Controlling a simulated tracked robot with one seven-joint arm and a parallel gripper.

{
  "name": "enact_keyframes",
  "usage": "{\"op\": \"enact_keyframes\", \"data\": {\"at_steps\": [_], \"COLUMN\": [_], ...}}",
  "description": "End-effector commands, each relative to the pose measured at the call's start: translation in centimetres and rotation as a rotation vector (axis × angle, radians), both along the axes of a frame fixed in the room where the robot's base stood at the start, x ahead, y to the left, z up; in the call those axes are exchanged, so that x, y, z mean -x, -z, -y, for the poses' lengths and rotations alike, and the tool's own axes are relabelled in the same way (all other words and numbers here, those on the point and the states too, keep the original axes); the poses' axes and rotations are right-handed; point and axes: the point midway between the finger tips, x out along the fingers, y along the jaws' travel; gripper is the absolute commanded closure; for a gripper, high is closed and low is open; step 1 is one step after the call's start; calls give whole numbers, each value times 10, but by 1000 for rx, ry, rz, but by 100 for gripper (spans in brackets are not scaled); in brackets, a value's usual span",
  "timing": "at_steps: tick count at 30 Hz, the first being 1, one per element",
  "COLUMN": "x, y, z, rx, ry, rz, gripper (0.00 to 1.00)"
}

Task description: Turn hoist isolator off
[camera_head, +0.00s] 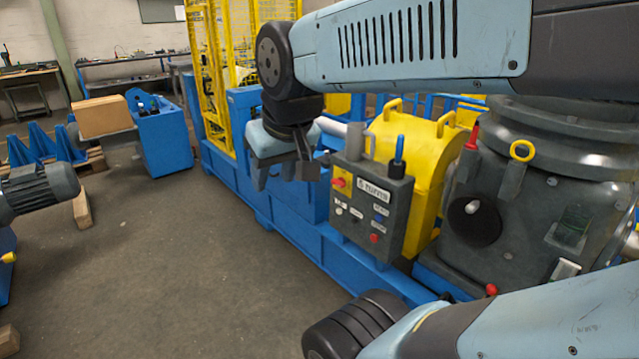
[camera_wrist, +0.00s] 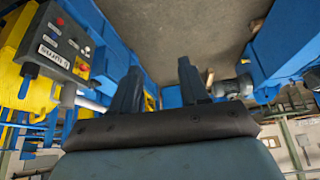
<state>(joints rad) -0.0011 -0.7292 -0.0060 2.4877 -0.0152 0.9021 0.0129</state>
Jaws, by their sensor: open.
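A dark grey control box (camera_head: 368,215) stands at the centre right in the head view. A red switch on a yellow plate (camera_head: 340,183) sits at its upper left and looks like an isolator; its handle position is too small to tell. The box (camera_wrist: 62,42) also shows at the wrist view's upper left, with the red switch (camera_wrist: 83,68) near its lower right corner. No label reading hoist is legible. My gripper (camera_head: 284,172) is open and empty, left of the box and apart from the switch. Its fingers (camera_wrist: 158,85) point away from the wrist camera.
The box also carries a white "turns" label, small knobs, a red button (camera_head: 375,238) and a blue-topped handle (camera_head: 399,150). A grey post rises beside it. A yellow guard (camera_head: 410,140) stands behind, and a blue frame (camera_head: 300,230) runs below. Open floor lies left.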

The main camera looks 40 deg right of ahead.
Motion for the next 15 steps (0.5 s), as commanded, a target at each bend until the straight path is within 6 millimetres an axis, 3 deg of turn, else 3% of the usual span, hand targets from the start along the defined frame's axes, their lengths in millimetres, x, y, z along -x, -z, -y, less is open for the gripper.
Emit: {"op": "enact_keyframes", "data": {"at_steps": [5,15], "x": [-30,-108], "y": [0,14], "z": [5,61], "rx": [28,131], "ry": [51,193], "rz": [-59,-195], "gripper": [55,55]}}
